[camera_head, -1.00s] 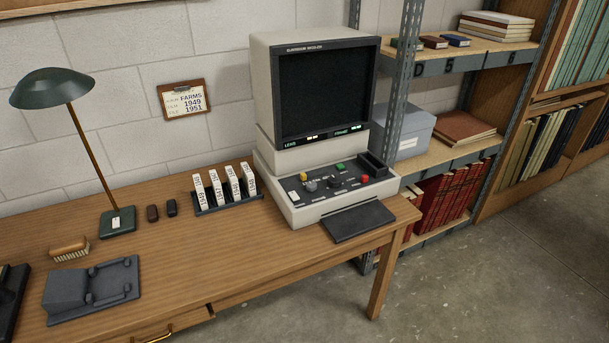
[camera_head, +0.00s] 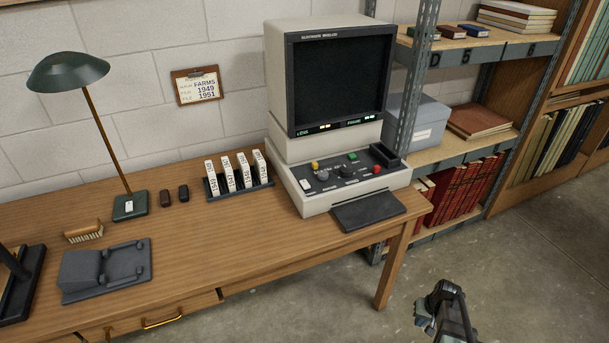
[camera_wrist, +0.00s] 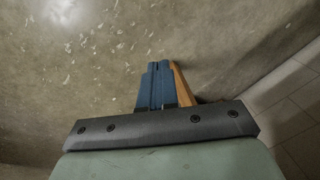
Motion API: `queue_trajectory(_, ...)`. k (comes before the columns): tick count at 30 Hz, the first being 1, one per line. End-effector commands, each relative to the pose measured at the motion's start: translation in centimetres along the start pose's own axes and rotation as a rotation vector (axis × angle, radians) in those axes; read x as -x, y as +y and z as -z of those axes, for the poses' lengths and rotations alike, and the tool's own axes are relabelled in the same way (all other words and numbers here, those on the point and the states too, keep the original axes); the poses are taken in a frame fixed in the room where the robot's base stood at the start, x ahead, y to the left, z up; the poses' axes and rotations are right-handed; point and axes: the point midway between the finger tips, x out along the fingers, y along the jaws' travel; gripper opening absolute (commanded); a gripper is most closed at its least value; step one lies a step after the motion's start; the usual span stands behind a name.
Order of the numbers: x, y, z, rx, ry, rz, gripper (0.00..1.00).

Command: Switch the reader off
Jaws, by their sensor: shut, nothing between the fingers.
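The reader (camera_head: 335,95) is a cream-cased machine with a large dark screen, standing at the right end of the wooden desk. Its sloped control panel (camera_head: 340,179) carries a white switch (camera_head: 306,185), a yellow knob (camera_head: 315,165), a green button (camera_head: 352,156), a red button (camera_head: 377,169) and dark knobs. Small lit labels show under the screen, which is dark. My gripper (camera_head: 440,300) is low at the bottom right, over the floor and apart from the desk and reader. In the wrist view its blue fingers (camera_wrist: 157,85) are together with nothing between them.
On the desk (camera_head: 230,245) stand a rack of film boxes (camera_head: 237,178), a green lamp (camera_head: 68,72), a brush (camera_head: 84,232) and a grey device (camera_head: 105,268). A metal shelf (camera_head: 470,140) stands close right of the reader. The floor in front is clear.

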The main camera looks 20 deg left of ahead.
Motion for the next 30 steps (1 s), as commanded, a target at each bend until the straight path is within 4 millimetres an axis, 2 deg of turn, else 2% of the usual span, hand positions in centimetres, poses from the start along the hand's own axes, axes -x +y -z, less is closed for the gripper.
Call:
queue_trajectory(1,0.8,0.1,2.0,0.008,0.032,0.001,0.0)
queue_trajectory(3,2.0,0.2,4.3,0.019,0.072,0.004,0.0)
queue_trajectory(8,5.2,0.3,9.3,0.046,0.165,0.006,0.0)
queue_trajectory(17,12.4,0.5,18.3,0.097,0.339,0.003,0.0)
queue_trajectory(26,21.1,0.4,26.4,0.149,0.511,-0.007,0.0)
queue_trajectory(30,25.4,-0.5,29.6,0.18,0.579,-0.012,0.0)
